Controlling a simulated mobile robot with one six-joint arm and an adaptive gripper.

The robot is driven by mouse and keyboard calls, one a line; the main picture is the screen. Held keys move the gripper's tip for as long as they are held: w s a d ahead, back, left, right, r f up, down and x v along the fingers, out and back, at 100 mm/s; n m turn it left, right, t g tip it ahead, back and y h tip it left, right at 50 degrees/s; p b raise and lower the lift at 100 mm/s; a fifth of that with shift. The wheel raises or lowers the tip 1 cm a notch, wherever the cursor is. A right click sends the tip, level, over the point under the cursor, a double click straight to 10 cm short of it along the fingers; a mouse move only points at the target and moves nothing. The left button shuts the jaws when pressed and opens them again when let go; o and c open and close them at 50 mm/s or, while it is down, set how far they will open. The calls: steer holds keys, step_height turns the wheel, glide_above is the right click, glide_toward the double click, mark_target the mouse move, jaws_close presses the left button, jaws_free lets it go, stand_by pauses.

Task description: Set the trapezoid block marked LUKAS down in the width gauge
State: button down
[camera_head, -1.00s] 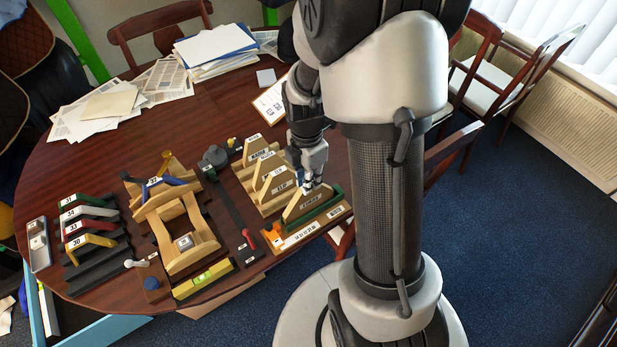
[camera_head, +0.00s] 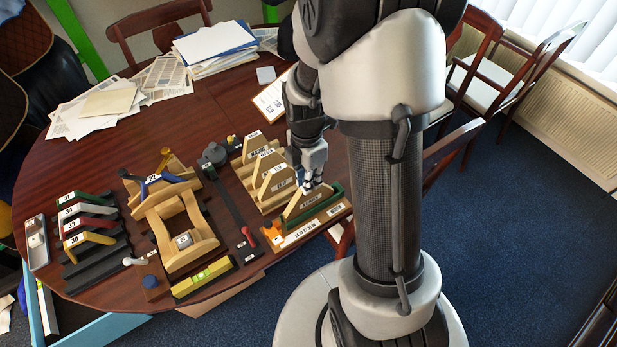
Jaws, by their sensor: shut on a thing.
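The trapezoid block marked LUKAS (camera_head: 308,203) is a pale wooden piece with a label on its front face. It is in the width gauge (camera_head: 300,236), at the right front of the table, between the gauge's green rear wall and its white front scale. My gripper (camera_head: 308,187) is at the top of the block and shut on it, from above. The fingertips are small in this view. Whether the block's underside touches the gauge's floor I cannot tell.
A wooden rack with several labelled blocks (camera_head: 273,180) stands just behind the gauge. A red-handled tool (camera_head: 250,237) lies left of it. A wooden saddle frame (camera_head: 180,235) and a rack of coloured angled pieces (camera_head: 88,235) stand further left. A clipboard (camera_head: 272,100) lies behind.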

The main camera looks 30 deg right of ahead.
steer(key=shift+f+b, duration=0.35)
steer(key=shift+f, duration=0.25)
stand_by(0.4)
stand_by(0.9)
steer(key=c, duration=1.5)
jaws_free()
steer(key=o, duration=0.4)
steer(key=shift+r+p, duration=2.25)
steer(key=shift+r, duration=0.3)
steer(key=shift+r, duration=0.1)
